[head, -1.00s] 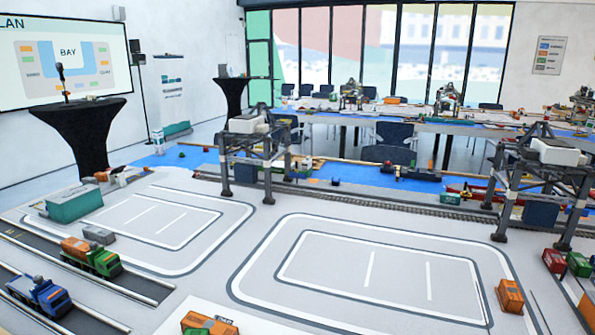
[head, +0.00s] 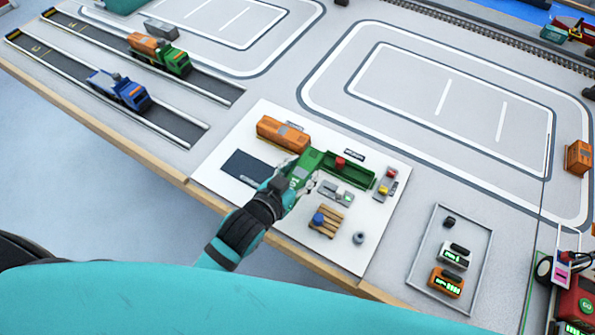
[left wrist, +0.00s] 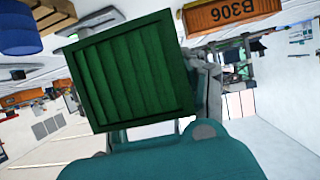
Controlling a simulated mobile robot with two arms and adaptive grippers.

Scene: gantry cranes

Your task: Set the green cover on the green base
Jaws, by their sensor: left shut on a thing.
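The green cover (head: 307,163) is held by my left gripper (head: 297,181), which is shut on it, above the white board. In the left wrist view the ribbed face of the green cover (left wrist: 130,72) fills the middle. The green base (head: 357,175) is an open green tray on the board, just right of the cover, with a red block (head: 340,163) at its left part. The cover is tilted and seems to overlap the base's left end; I cannot tell whether they touch. My right gripper is out of view.
On the white board (head: 378,232) stand an orange container (head: 282,133), a dark flat panel (head: 245,168), a pallet (head: 327,220) with a blue barrel (head: 319,218), and small grey and coloured parts. A grey tray (head: 484,245) with small devices lies to the right.

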